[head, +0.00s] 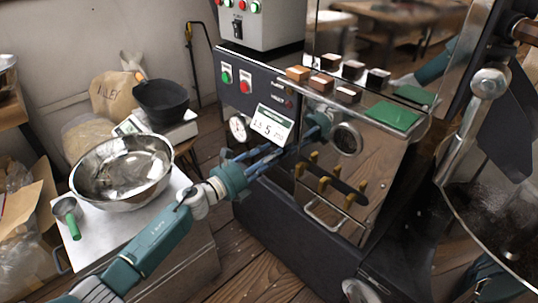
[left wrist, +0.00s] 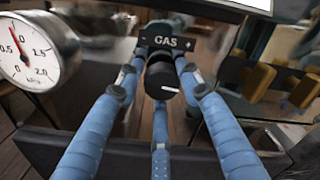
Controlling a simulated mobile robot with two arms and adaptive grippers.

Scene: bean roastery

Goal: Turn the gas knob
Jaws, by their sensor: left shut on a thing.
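The gas knob (left wrist: 163,78) is a black round knob in the left wrist view. It has a white mark that points right and slightly down, and it sits just below a dark GAS label (left wrist: 167,42). My left gripper (head: 281,153) reaches the front of the roaster in the head view, below the digital display. In the left wrist view its blue fingers (left wrist: 160,90) are shut on the knob, one on each side and one from below. In the head view the fingers hide the knob. My right gripper does not show.
A pressure gauge (head: 238,128) sits left of the display (head: 271,125). A steel bowl (head: 122,172) and a green-handled scoop (head: 68,217) rest on the cart at left.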

